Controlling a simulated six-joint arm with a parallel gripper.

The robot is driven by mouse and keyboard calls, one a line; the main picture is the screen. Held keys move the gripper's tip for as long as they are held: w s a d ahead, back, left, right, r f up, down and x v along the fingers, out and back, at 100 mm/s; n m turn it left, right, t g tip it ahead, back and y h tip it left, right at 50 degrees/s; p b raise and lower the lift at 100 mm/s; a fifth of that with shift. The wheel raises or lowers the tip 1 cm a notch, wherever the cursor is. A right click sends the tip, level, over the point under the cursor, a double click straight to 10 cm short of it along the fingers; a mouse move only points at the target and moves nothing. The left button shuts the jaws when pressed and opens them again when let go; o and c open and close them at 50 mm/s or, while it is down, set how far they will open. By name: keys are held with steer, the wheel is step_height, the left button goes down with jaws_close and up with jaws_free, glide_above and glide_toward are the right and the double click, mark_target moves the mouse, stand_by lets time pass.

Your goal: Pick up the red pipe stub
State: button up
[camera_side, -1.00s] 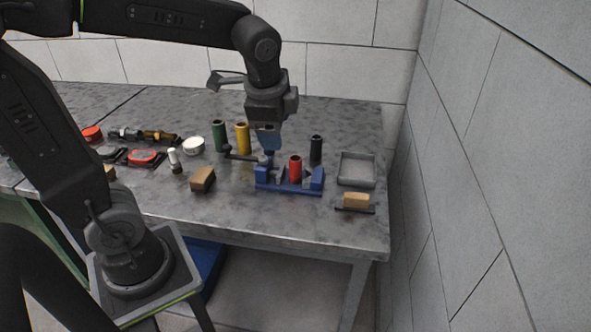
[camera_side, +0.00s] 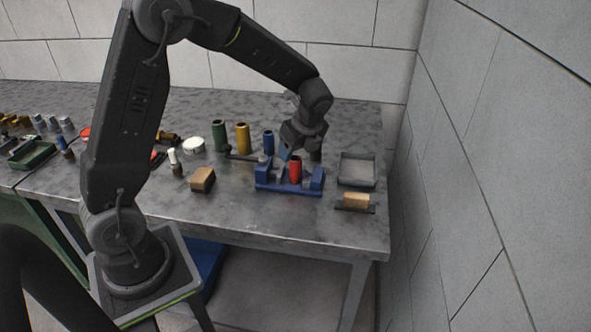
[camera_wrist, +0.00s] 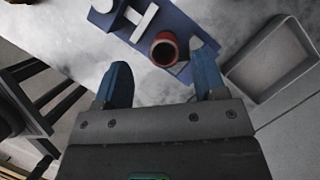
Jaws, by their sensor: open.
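The red pipe stub (camera_side: 295,170) stands upright in the blue vise (camera_side: 262,188) on the bench. In the wrist view the red stub (camera_wrist: 164,48) shows its round dark opening, with the vise (camera_wrist: 183,22) around and beneath it. My gripper (camera_side: 291,152) is above the stub, tilted. In the wrist view its two blue fingers (camera_wrist: 162,62) are spread apart, with the stub beyond and between their tips. Nothing is between the fingers, and I see no contact with the stub.
Green (camera_side: 219,136), yellow (camera_side: 242,138) and blue (camera_side: 268,142) stubs stand behind the vise. A grey tray (camera_side: 357,180) is to the right, a tan block (camera_side: 202,179) to the left.

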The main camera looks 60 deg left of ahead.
mark_target(296, 158)
steer(key=x, duration=0.6)
steer(key=shift+w+d+f, duration=0.15)
steer(key=shift+w+f, duration=0.05)
steer(key=shift+f, duration=0.1)
steer(key=c, duration=1.1)
steer(key=shift+r, duration=0.15)
steer(key=shift+c, duration=0.2)
